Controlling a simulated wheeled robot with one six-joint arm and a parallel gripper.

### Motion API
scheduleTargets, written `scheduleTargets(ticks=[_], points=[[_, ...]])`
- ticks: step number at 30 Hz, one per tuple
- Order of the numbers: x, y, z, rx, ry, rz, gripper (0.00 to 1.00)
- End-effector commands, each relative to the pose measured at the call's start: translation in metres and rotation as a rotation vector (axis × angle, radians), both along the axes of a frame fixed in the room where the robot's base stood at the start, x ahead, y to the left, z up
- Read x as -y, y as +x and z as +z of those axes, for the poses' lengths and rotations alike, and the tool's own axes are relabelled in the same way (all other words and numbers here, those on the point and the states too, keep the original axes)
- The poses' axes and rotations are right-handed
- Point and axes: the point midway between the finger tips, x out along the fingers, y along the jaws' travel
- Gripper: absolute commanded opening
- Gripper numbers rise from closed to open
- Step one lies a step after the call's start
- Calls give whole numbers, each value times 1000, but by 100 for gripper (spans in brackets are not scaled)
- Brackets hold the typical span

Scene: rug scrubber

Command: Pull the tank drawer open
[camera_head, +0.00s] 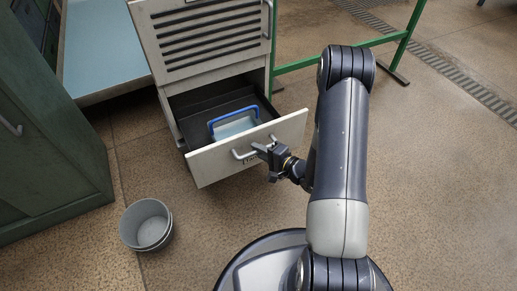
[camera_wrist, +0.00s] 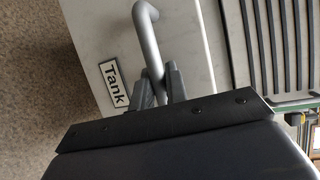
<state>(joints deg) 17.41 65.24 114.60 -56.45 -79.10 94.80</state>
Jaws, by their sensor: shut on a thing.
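The tank drawer (camera_head: 217,167) sticks well out of the lower part of a white cabinet (camera_head: 205,25) in the head view. Its front bears a grey bar handle, and a "Tank" label (camera_wrist: 113,84) shows in the wrist view. My gripper (camera_head: 262,151) is at the drawer front, shut on the handle (camera_wrist: 149,40); one finger lies on each side of the bar in the wrist view. A tank with a blue handle (camera_head: 233,118) sits inside the drawer. My gripper partly hides the label in the head view.
Grey nested buckets (camera_head: 146,226) stand on the floor left of the drawer. A green cabinet (camera_head: 45,150) is at the left. A green metal frame (camera_head: 345,52) stands behind at the right. The speckled floor is open at the right.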

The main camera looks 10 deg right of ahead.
Motion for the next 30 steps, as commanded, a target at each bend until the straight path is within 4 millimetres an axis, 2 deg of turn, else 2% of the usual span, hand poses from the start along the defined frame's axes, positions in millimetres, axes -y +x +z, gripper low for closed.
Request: scheduleTargets(ticks=[2,3,10,20,23,30], points=[[0,0,-1,-1,-1,0,0],[0,0,-1,-1,-1,0,18],[0,0,0,-1,-1,0,36],[3,-3,1,-1,0,-2,36],[10,-10,4,-2,1,-4,36],[34,-40,12,-4,2,-7,36]])
